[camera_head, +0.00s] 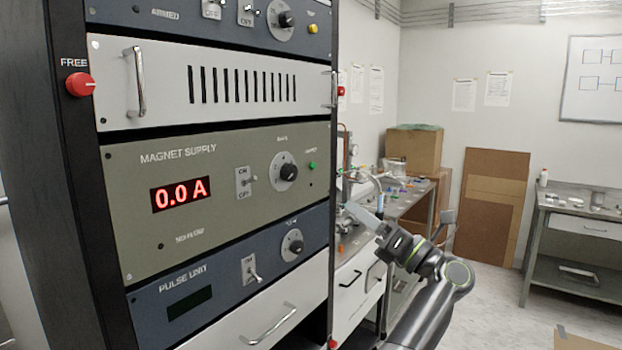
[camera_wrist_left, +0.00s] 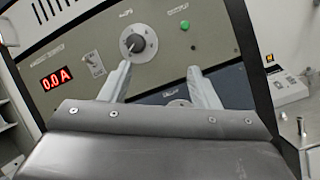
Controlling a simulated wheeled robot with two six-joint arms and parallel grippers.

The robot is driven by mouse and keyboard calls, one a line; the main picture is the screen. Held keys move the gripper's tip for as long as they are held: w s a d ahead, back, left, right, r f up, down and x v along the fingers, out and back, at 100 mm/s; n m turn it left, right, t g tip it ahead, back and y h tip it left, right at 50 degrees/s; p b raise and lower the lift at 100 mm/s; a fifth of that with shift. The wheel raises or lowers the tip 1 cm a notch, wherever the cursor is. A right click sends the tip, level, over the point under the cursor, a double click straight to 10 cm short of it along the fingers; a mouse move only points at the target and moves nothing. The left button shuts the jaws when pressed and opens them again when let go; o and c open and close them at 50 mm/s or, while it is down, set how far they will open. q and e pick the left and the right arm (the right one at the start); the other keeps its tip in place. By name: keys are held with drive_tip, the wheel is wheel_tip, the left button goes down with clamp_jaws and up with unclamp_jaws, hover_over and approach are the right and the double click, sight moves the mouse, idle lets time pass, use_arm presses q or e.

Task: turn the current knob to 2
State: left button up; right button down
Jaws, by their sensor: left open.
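The magnet supply panel (camera_head: 225,228) is an olive-grey rack unit with a red display (camera_head: 180,194) reading 0.0 A. Its current knob (camera_head: 287,172) is black on a pale round dial, right of an ON/OFF switch (camera_head: 245,182). The dial numbers are too small to read. My left gripper (camera_head: 365,208) is open and empty, to the right of the panel in the head view. In the left wrist view, the knob (camera_wrist_left: 134,42) appears just beyond the spread fingertips (camera_wrist_left: 158,69), nearer the left finger, with no visible contact. My right gripper is not in view.
A green button (camera_head: 312,165) sits right of the knob. The blue pulse unit (camera_head: 220,288) is below, with its own knob (camera_head: 292,244) and switch. A white vented panel with handles (camera_head: 138,80) is above. A cluttered bench (camera_head: 412,203) stands behind my arm.

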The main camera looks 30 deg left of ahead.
use_arm(q)
drive_tip(key=s+d+r+n+g+h, duration=0.2)
drive_tip(key=s+d+r+n+h, duration=0.25)
drive_tip(key=r, duration=0.25)
drive_tip(key=n+p, duration=0.1)
drive_tip(key=p, duration=0.5)
approach(293, 172)
drive_tip(key=a, duration=0.7)
drive_tip(key=shift+w+a+r, duration=0.2)
drive_tip(key=shift+a, duration=0.1)
drive_tip(key=shift+a+f, duration=0.1)
drive_tip(key=shift+a, duration=0.4)
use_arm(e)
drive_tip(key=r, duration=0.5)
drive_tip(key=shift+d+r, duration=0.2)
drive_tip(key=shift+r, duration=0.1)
use_arm(q)
drive_tip(key=shift+w, duration=0.1)
drive_tip(key=c, duration=1)
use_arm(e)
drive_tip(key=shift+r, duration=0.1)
